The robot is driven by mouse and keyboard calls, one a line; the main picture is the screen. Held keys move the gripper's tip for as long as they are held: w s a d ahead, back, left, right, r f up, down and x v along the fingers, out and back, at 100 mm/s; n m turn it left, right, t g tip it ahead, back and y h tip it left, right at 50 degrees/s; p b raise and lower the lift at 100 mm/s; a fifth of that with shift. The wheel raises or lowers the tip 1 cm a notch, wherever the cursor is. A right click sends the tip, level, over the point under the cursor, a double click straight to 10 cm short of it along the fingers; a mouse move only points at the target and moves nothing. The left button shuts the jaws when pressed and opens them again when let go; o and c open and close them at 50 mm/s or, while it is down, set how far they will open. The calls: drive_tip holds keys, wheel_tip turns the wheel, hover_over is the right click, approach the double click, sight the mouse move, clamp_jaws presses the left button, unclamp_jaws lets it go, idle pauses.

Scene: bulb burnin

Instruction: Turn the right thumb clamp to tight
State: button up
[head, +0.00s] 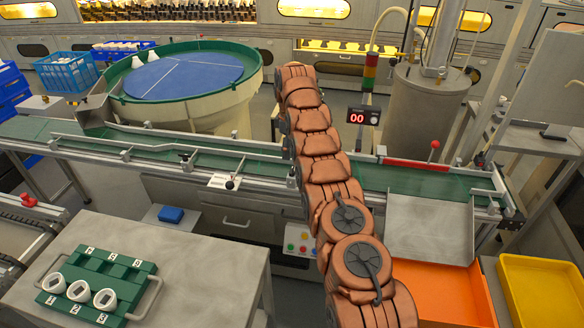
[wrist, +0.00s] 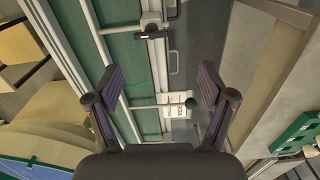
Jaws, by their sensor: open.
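A dark clamp (wrist: 152,32) sits on the conveyor's guide rail at the top of the wrist view. It may be the right thumb clamp, but whether it is tight or loose is too small to tell. My gripper (wrist: 152,85) is open and empty, with its two fingers apart over the rail side of the conveyor, and the clamp lies beyond the fingertips. A black ball knob (wrist: 189,102) by a white label plate (wrist: 176,106) shows between the fingers; the knob also shows in the head view (head: 231,185). In the head view my arm hides part of the rail, and my gripper cannot be made out.
The green conveyor (head: 400,180) runs across the scene, with a red ball lever (head: 434,145) on its right. A round turntable (head: 190,75) stands behind it. A grey table (head: 200,250) holds a green rack (head: 118,268). Orange (head: 440,290) and yellow (head: 540,285) bins stand front right.

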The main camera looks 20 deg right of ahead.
sight(292, 169)
drive_tip(key=shift+w+d+f+n, duration=0.2)
drive_tip(key=shift+d+f, duration=0.1)
drive_tip(key=shift+f, duration=0.4)
drive_tip(key=shift+w+d+f+n, duration=0.1)
drive_tip(key=shift+w+d+f, duration=0.15)
drive_tip(key=shift+f, duration=0.4)
wheel_tip(292, 169, down, 3)
drive_tip(key=shift+s+r+b, duration=0.1)
drive_tip(key=shift+b, duration=1)
drive_tip(key=shift+f+p, duration=0.55)
drive_tip(key=shift+f, duration=1.85)
drive_tip(key=shift+c, duration=0.3)
drive_tip(key=c, duration=1.1)
